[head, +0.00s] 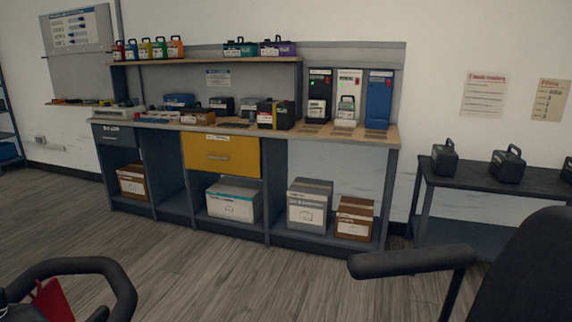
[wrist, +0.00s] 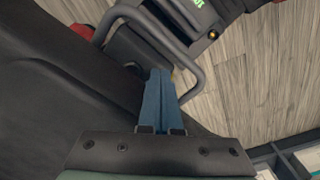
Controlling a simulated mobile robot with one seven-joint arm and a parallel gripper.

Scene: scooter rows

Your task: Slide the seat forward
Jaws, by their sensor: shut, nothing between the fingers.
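The black seat shows at the right of the head view as a backrest (head: 525,270) with a padded armrest (head: 412,262). In the wrist view, a large dark padded surface (wrist: 50,75), which looks like part of the seat, fills the left side. My gripper (wrist: 160,74) is in the wrist view, its two blue fingers together with nothing between them. The fingers point towards a dark grey curved loop bar (wrist: 190,65). I cannot tell whether they touch anything. The gripper is outside the head view. No seat slide lever can be made out.
A black loop handle (head: 125,290) with a red part (head: 52,300) stands at the lower left. A workbench (head: 345,137) with boxes and a yellow drawer (head: 222,156) runs along the wall. A dark side table (head: 440,183) stands right. Wooden floor (head: 225,285) lies clear between.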

